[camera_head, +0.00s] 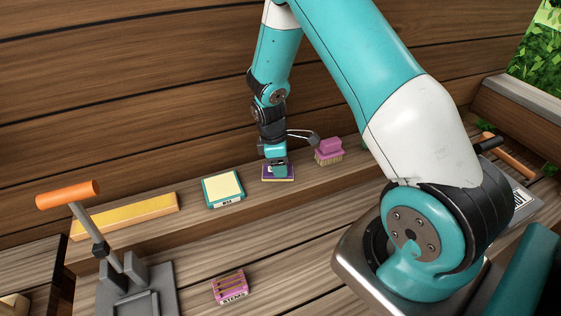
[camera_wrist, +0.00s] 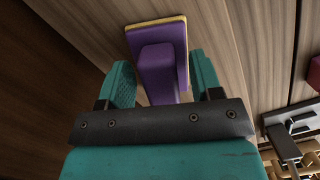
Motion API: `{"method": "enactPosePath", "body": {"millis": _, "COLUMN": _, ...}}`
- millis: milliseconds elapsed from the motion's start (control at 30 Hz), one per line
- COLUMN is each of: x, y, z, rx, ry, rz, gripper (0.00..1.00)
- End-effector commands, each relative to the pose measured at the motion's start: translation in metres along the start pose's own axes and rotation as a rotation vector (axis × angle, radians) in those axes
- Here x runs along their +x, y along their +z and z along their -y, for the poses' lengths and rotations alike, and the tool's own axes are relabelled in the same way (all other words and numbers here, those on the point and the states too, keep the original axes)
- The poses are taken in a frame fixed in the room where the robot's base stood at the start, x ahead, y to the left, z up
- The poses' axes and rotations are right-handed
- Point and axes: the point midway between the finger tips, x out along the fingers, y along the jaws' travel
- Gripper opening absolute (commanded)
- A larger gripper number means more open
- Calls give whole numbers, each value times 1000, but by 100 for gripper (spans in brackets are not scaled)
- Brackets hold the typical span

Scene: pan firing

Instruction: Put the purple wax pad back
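The purple wax pad (camera_head: 288,173) has a flat purple plate with a pale yellow edge and a raised purple handle. It lies on the raised wooden ledge against the plank wall. In the wrist view the pad (camera_wrist: 150,34) is ahead, with its handle between my two teal fingers. My gripper (camera_wrist: 162,70) is open, and a small gap shows on each side of the handle. In the head view my gripper (camera_head: 277,164) points down right over the pad and hides part of it.
A teal box with a cream top (camera_head: 223,188) and a yellow bar (camera_head: 124,216) lie left on the ledge. A pink brush (camera_head: 329,152) stands close on the right. A pink stamp block (camera_head: 230,287) and an orange-handled press (camera_head: 95,235) are on the lower bench.

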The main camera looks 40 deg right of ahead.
Motion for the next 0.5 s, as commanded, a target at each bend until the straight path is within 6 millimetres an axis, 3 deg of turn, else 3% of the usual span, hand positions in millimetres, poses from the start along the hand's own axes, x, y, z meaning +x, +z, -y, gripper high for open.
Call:
{"method": "enactPosePath", "body": {"millis": 333, "x": -6, "y": 0, "z": 0, "rx": 0, "ry": 2, "rz": -1, "gripper": 59}}
{"method": "enactPosePath", "body": {"millis": 500, "x": -30, "y": 0, "z": -1, "rx": 0, "ry": 6, "rz": -3, "gripper": 59}}
